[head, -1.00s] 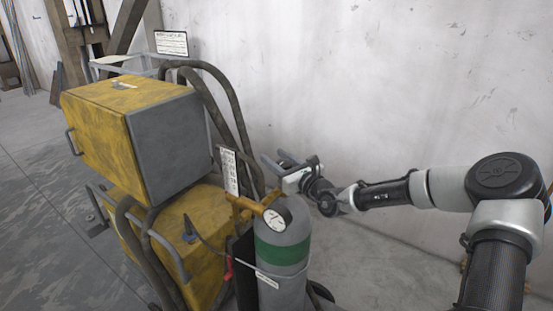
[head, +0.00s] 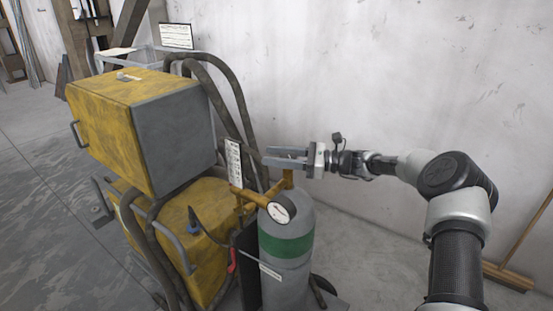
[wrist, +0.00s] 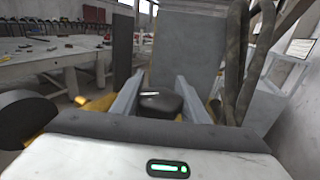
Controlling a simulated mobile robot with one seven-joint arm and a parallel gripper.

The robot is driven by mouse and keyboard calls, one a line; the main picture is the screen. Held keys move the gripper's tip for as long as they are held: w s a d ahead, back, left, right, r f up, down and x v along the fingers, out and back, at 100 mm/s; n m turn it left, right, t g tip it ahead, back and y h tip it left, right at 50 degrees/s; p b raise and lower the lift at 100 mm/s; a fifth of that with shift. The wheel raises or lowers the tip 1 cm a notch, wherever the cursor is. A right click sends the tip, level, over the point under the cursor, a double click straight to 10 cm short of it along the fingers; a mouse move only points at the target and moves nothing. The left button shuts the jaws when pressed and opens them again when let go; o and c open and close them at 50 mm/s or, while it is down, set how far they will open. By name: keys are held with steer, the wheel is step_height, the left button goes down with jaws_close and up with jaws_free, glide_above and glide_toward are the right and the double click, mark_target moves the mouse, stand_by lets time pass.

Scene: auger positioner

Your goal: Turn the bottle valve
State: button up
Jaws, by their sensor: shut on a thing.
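The grey gas bottle (head: 286,265) with a green band stands upright in the lower middle of the head view. A brass valve body and stem (head: 288,179) rise from its top, with a round gauge (head: 281,209) on the front. My gripper (head: 266,156) is level at the top of the stem, its fingers pointing left. In the wrist view, the dark valve knob (wrist: 160,102) sits between my two grey fingers, and my gripper (wrist: 160,82) is shut on it. The knob is mostly hidden by the fingers in the head view.
A yellow and grey welding machine (head: 140,130) stands left of the bottle, with thick dark hoses (head: 232,95) behind it. A white wall (head: 400,70) is close behind my arm. A broom (head: 510,275) leans at the right. Open floor lies at the left.

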steer(key=shift+s+f+n+g+b, duration=0.1)
steer(key=shift+s+n+g+b, duration=0.15)
steer(key=shift+n+g+b, duration=0.75)
steer(key=shift+s+f+n+g+b, duration=0.15)
steer(key=shift+n+g+b, duration=0.35)
steer(key=shift+g, duration=0.9)
steer(key=shift+s+r+n+g+b, duration=0.3)
steer(key=shift+n+g+b, duration=0.3)
steer(key=shift+g+b, duration=0.25)
steer(key=o, duration=1)
step_height(320, 180, up, 10)
steer(key=p, duration=0.3)
steer(key=shift+o, duration=0.3)
